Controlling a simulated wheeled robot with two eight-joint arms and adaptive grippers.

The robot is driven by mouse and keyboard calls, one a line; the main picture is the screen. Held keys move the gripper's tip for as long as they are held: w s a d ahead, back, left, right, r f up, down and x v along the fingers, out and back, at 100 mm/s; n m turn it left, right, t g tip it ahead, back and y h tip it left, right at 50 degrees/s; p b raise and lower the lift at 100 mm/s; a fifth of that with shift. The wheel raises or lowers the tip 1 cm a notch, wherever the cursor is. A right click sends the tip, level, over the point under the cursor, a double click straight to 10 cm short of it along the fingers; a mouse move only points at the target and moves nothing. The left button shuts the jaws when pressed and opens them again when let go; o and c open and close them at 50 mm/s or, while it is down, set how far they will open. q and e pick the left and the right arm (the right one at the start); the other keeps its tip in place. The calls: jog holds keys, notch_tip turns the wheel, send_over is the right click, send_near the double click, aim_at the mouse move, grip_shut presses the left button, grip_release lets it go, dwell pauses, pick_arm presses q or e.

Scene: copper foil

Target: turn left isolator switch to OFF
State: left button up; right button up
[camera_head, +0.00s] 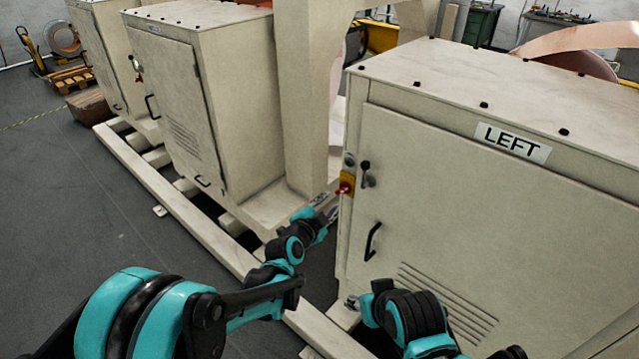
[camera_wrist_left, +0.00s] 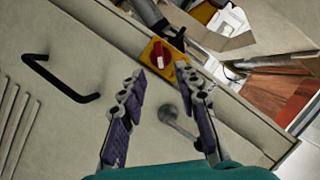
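The cabinet marked LEFT (camera_head: 510,142) stands at the right of the head view. Its isolator switch (camera_head: 346,184), a red knob on a yellow plate, sits at the door's left edge. In the left wrist view the switch (camera_wrist_left: 160,54) is just beyond my fingertips, apart from them. My left gripper (camera_head: 326,207) is low and left of the switch in the head view. In the left wrist view its fingers (camera_wrist_left: 164,78) are spread and empty. My right gripper (camera_head: 353,302) is low in front of the cabinet; its fingers are too small to read.
A black door handle (camera_head: 372,241) and a dark lever (camera_head: 367,174) stick out near the switch. A round grey knob (camera_wrist_left: 168,114) shows between my left fingers. A beige post (camera_head: 305,100) and another cabinet (camera_head: 175,100) stand left. Open floor (camera_head: 90,220) lies farther left.

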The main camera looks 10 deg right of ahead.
aim_at(340, 193)
pick_arm(q)
jog(key=b+x, duration=0.2)
jog(key=x, duration=0.5)
jog(key=shift+s, duration=0.15)
jog(key=shift+b+x, duration=0.3)
jog(key=shift+x, duration=0.5)
jog(key=shift+r, duration=0.1)
grip_shut()
